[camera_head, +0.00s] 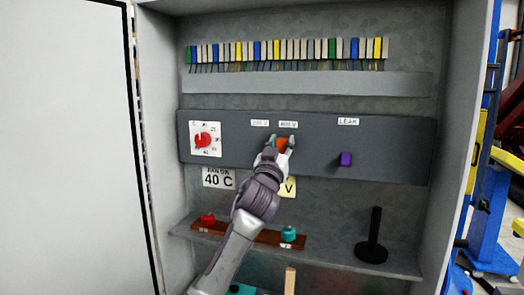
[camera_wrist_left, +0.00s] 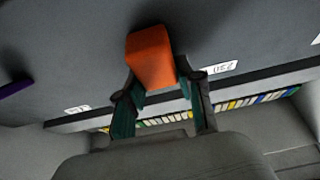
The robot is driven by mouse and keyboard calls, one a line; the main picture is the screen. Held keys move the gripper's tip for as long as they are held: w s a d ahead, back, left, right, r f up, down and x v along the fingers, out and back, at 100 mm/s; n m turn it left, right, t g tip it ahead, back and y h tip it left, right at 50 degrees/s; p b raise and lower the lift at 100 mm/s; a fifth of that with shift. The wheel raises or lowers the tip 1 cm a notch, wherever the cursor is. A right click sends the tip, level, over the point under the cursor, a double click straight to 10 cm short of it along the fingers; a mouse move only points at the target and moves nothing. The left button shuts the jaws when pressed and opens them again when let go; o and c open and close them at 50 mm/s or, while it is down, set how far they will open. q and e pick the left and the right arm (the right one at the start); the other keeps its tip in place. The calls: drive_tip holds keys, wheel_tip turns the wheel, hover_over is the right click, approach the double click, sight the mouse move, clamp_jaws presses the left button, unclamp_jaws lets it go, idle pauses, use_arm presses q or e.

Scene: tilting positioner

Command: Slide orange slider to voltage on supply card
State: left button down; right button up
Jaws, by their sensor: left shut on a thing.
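The orange slider (camera_head: 282,144) sits on the dark grey panel (camera_head: 405,150), just below the right one of two voltage labels (camera_head: 288,124), which seems to read 400 V. The left label (camera_head: 260,123) seems to read 230 V. My left gripper (camera_head: 281,143) is shut on the orange slider; in the left wrist view the slider (camera_wrist_left: 150,57) shows between and beyond the fingertips. The pale yellow supply card (camera_head: 289,188) is mostly behind my left arm; only a "V" shows and its number is hidden. My right gripper is not in view.
A red dial (camera_head: 203,140) is left on the panel. A purple knob (camera_head: 346,159) is under the LEAK label (camera_head: 348,121). A "FAN ON 40 C" card (camera_head: 218,179) hangs below. The shelf bears red (camera_head: 207,219) and teal (camera_head: 288,234) knobs and a black post (camera_head: 373,235).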

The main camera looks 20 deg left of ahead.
use_arm(q)
drive_tip(key=shift+d, duration=0.75)
drive_tip(key=shift+a, duration=0.2)
drive_tip(key=c, duration=0.7)
unclamp_jaws()
drive_tip(key=shift+d, duration=0.3)
drive_tip(key=v, duration=1.2)
